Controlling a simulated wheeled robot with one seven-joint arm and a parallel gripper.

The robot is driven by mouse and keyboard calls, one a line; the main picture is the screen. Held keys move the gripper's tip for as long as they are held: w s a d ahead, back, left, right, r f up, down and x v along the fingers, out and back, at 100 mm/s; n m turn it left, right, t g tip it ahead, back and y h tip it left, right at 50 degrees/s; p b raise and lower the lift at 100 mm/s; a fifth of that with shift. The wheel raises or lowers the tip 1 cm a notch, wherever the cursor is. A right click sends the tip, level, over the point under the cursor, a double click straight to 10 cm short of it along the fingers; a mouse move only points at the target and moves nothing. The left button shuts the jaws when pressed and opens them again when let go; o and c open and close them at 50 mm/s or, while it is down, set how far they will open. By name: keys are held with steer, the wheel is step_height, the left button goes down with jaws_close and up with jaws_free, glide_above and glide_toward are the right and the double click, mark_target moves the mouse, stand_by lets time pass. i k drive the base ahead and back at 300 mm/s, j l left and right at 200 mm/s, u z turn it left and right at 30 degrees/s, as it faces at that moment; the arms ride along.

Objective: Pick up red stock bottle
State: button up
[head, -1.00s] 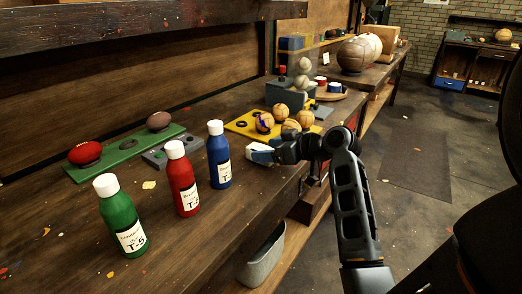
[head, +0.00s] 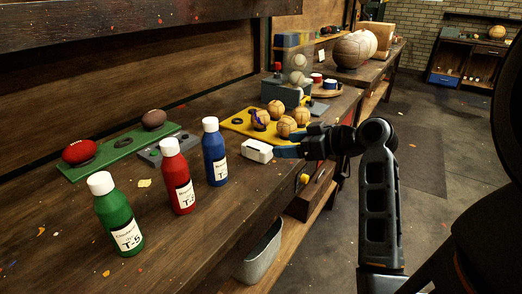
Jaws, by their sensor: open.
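The red stock bottle (head: 178,180) stands upright on the wooden workbench (head: 200,235), with a white cap and a white label. It is between a green bottle (head: 117,216) at its left and a blue bottle (head: 214,155) at its right. My gripper (head: 272,151) is open, to the right of the blue bottle and apart from all three bottles. Its fingers point left, low over the bench. A white block-like piece shows at the fingertips; I cannot tell whether anything is between them.
A green board (head: 122,152) with a red ball (head: 79,152) and a brown ball (head: 154,119) lies behind the bottles. A yellow board (head: 238,125) with several leather balls is behind my gripper. A grey bin (head: 258,254) sits below the bench. Bare bench lies in front of the bottles.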

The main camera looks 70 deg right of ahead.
mark_target(174, 167)
steer(key=i+j, duration=0.1)
steer(key=j, duration=1.25)
steer(key=i, duration=0.05)
